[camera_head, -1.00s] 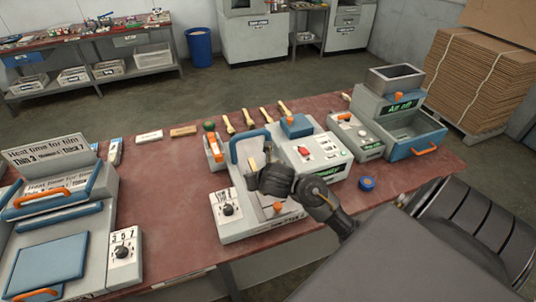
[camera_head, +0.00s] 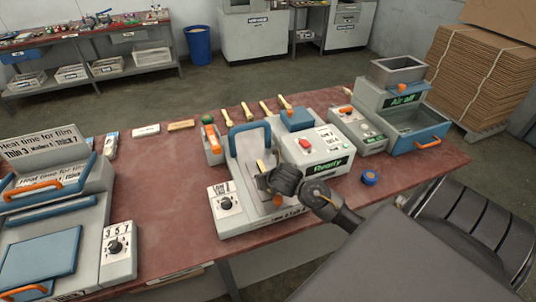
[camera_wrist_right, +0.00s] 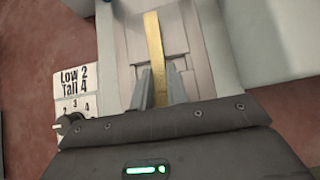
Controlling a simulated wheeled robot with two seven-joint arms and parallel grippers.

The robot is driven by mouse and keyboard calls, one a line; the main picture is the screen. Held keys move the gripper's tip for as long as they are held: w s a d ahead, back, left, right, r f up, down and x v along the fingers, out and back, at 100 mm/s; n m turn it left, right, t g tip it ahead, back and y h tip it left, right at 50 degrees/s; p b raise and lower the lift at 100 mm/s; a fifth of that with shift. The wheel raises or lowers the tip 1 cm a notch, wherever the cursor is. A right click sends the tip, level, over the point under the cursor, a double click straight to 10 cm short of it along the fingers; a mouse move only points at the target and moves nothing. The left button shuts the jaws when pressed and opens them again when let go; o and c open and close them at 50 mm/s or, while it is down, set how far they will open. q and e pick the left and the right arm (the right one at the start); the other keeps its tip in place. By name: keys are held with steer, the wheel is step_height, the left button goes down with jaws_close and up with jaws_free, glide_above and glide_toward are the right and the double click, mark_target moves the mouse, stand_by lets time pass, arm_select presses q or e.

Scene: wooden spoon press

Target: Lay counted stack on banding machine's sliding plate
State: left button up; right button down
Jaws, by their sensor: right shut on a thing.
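The banding machine (camera_head: 238,200) stands mid-table, with a blue arched handle (camera_head: 250,127) and a green "Ready" display (camera_head: 327,166). My right gripper (camera_head: 268,184) is low over its front part. In the right wrist view, my right gripper (camera_wrist_right: 158,88) is shut on the stack (camera_wrist_right: 155,45), a narrow yellowish wooden strip. The stack lies lengthwise over the pale sliding plate (camera_wrist_right: 135,45) and reaches beyond the fingertips. Whether it touches the plate, I cannot tell. In the head view only a small end of the stack (camera_head: 261,168) shows. My left gripper is not in view.
Several wooden spoons (camera_head: 268,109) lie along the table's back edge. A grey and blue machine reading "Air off" (camera_head: 404,100) stands right, and a film heating machine (camera_head: 50,220) left. A blue round object (camera_head: 370,178) lies near the front edge. Red tabletop (camera_head: 165,190) is clear left of the banding machine.

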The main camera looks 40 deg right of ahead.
steer(key=shift+r, duration=0.1)
steer(key=c, duration=1.4)
jaws_free()
steer(key=shift+f, duration=0.2)
steer(key=shift+r, duration=0.3)
steer(key=p+v, duration=0.5)
steer(key=v, duration=0.7)
steer(key=shift+f, duration=0.1)
